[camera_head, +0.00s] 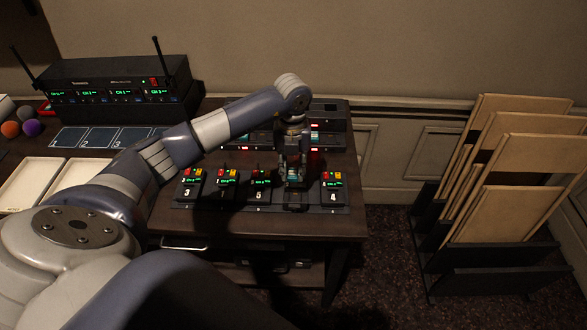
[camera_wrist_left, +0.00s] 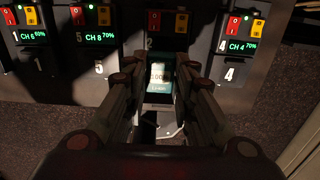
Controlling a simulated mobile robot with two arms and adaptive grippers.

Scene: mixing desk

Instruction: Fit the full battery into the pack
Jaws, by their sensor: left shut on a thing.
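My left gripper (camera_head: 293,178) reaches down over the front row on the desk. In the left wrist view its fingers (camera_wrist_left: 158,72) are shut around a battery (camera_wrist_left: 159,76) with a pale, partly lit face and a teal lower band. The label is only partly readable. The battery lies in front of pack 2 (camera_wrist_left: 167,22), whose red and yellow parts show beyond the fingers. The fingers hide its edges, so I cannot tell how far it sits inside the pack. A pale opening or plate (camera_wrist_left: 167,125) shows below the battery. My right gripper is not in view.
Pack 5 (camera_head: 259,184) stands left of the gripper and pack 4 (camera_head: 332,188) right of it, both close. Pack 3 (camera_head: 188,184) is at the row's left end. Behind is a unit with red lights (camera_head: 329,137). A receiver (camera_head: 117,86) with antennas stands back left.

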